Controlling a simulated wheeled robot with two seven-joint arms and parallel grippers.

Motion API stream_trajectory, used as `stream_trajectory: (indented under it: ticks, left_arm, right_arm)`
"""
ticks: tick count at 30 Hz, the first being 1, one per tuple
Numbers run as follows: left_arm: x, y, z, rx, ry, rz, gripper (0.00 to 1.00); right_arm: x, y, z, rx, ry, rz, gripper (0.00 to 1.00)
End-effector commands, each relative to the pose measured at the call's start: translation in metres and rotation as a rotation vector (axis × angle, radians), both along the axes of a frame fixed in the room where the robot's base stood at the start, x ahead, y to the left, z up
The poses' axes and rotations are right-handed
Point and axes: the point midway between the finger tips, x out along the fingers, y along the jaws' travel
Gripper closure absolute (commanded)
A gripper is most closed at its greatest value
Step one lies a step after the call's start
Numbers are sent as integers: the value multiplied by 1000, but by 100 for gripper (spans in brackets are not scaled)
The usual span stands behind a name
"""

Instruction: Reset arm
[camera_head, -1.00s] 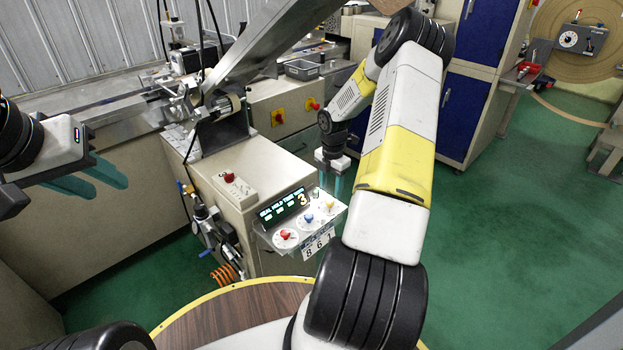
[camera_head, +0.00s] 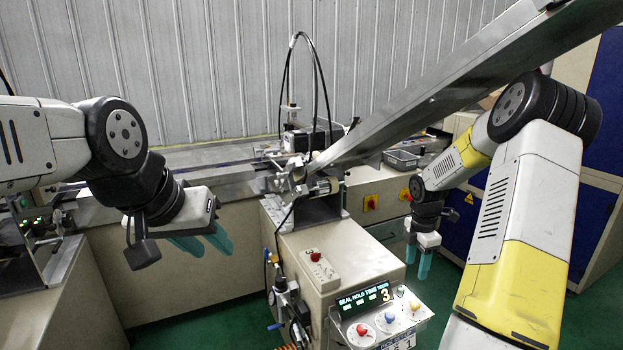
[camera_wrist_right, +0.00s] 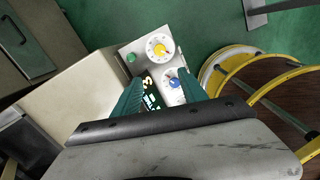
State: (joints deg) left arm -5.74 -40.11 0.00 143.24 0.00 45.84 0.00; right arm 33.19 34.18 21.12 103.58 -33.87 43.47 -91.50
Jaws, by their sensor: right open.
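My left gripper (camera_head: 208,246) hangs in front of the long machine bed at the left of the head view. Its teal fingers are apart with nothing between them. My right gripper (camera_head: 419,264) points down beside the control box, above and behind the dial panel. Its teal fingers are apart and empty, and in the right wrist view the open gripper (camera_wrist_right: 160,80) frames the panel below. The dial panel (camera_head: 378,332) has a lit display (camera_head: 364,299) with a 3, a red knob (camera_head: 363,329), a blue knob (camera_head: 390,317) and a yellow knob (camera_head: 413,306).
A sloping metal chute (camera_head: 455,88) crosses above, close to my right arm. A grey tray (camera_head: 402,158) sits behind. A yellow rail (camera_wrist_right: 262,62) shows in the right wrist view.

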Motion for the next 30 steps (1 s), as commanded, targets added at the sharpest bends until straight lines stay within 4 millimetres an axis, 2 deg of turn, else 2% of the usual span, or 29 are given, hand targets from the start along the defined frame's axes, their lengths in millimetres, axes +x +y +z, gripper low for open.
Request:
stream_trajectory:
  ticks: [1, 3, 6, 11, 15, 18, 22, 27, 30]
  left_arm:
    - [0, 0, 0, 0, 0, 0, 64]
    - [0, 0, 0, 0, 0, 0, 64]
    - [0, 0, 0, 0, 0, 0, 64]
    - [0, 0, 0, 0, 0, 0, 64]
    - [0, 0, 0, 0, 0, 0, 64]
    - [0, 0, 0, 0, 0, 0, 64]
    - [0, 0, 0, 0, 0, 0, 64]
    - [0, 0, 0, 0, 0, 0, 64]
    - [0, 0, 0, 0, 0, 0, 64]
  right_arm:
    - [-4, 12, 31, -18, -30, -67, 50]
    - [-15, 28, 66, -25, -68, -192, 50]
    - [-34, 49, 107, -17, -122, -360, 50]
    - [-69, 81, 163, 32, -210, -620, 50]
    - [-110, 112, 205, 127, -286, -872, 50]
    - [-143, 132, 229, 227, -325, -1056, 50]
    - [-187, 157, 249, 387, -339, -1284, 50]
    - [-230, 179, 259, 573, -298, -1505, 50]
    - [-243, 186, 260, 639, -268, -1580, 50]
